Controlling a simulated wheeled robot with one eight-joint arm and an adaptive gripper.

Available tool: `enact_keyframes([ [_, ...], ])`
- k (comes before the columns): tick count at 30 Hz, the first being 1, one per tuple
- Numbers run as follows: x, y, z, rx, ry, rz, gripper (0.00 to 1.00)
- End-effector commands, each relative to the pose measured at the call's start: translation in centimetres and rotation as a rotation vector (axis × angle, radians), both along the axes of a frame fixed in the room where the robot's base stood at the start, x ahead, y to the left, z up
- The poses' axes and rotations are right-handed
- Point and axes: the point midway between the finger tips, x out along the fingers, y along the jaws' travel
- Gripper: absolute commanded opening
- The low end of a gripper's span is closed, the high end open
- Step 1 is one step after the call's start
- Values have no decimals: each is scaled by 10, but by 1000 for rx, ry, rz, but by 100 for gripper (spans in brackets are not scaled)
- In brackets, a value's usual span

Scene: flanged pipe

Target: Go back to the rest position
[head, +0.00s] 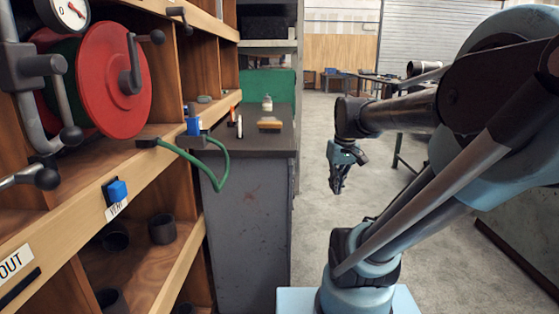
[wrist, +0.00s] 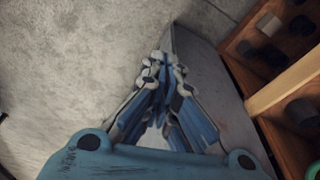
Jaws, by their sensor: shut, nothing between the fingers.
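My gripper (head: 338,188) hangs pointing down from my raised arm in the head view, over open floor to the right of the grey cabinet. Its fingers are shut with nothing between them. In the wrist view the gripper (wrist: 160,62) shows its fingers drawn together at the tips, with the floor and the grey cabinet side (wrist: 205,75) beyond. It touches nothing that I can see.
A wooden shelf unit (head: 150,180) at the left carries a red reel (head: 112,80), a gauge (head: 62,12), blue valves and a green hose (head: 222,165). The grey cabinet (head: 245,215) holds a bottle (head: 267,103) and a brush (head: 270,124). Concrete floor (head: 315,120) is clear around my gripper.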

Motion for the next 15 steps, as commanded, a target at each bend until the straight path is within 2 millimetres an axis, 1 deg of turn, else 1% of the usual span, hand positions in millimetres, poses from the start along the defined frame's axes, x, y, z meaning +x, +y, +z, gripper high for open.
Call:
enact_keyframes([
  [1, -14, -1, -13, -2, -2, -24, 0],
  [6, -52, -5, -52, -8, -13, -112, 0],
  [9, -70, -7, -73, -10, -18, -156, 0],
  [12, -83, -9, -89, -12, -23, -191, 0],
  [15, -91, -10, -100, -13, -26, -213, 0],
])
